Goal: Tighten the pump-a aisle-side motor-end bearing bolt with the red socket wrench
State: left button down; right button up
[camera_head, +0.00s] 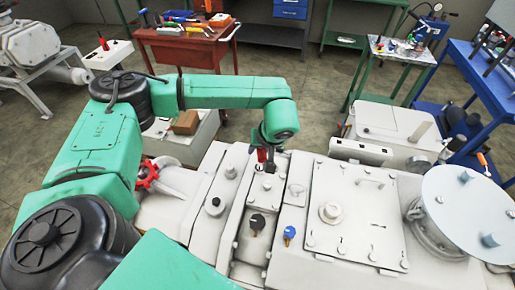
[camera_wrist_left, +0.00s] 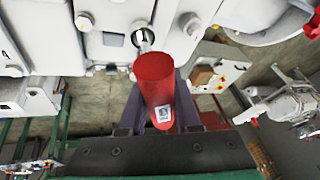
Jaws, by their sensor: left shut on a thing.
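The red socket wrench (camera_wrist_left: 153,82) stands between the fingers of my left gripper (camera_wrist_left: 158,112) in the left wrist view. Its metal tip (camera_wrist_left: 143,46) reaches a round dark recess (camera_wrist_left: 141,38) on the grey pump casing. I cannot tell whether the socket sits over a bolt there. In the head view my left gripper (camera_head: 267,158) points down at the casing of the grey pump (camera_head: 320,180), and a little of the red wrench (camera_head: 261,155) shows beside it. The fingers partly hide the bolt area. My right gripper does not show.
A red valve handwheel (camera_head: 147,176) is left of the gripper. Black (camera_head: 257,222) and blue (camera_head: 289,233) knobs stand nearer on the casing. A flat bolted cover (camera_head: 357,215) and a round plate (camera_head: 470,205) lie right. A red tool cart (camera_head: 187,48) stands behind.

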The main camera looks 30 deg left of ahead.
pick_arm(q)
jog(key=shift+f+b, duration=0.6)
jog(key=shift+f, duration=0.1)
dwell(0.3)
jog(key=m, duration=0.2)
jog(key=m+t+h, duration=0.1)
jog(key=m, duration=0.1)
jog(key=m+h, duration=0.1)
jog(key=m, duration=0.1)
jog(key=shift+w+d+t+p, duration=0.15)
jog(key=shift+d+t+p, duration=0.15)
jog(key=shift+t, duration=0.1)
jog(key=m+h, duration=0.1)
jog(key=m, duration=0.1)
jog(key=m+h, duration=0.1)
jog(key=m, duration=0.1)
jog(key=shift+d+m+t+p, duration=0.2)
jog(key=shift+m+t+p, duration=0.2)
jog(key=shift+f+n+y+b, duration=0.25)
jog(key=shift+n+b, duration=0.25)
jog(key=shift+b, duration=0.4)
jog(key=shift+r, duration=0.15)
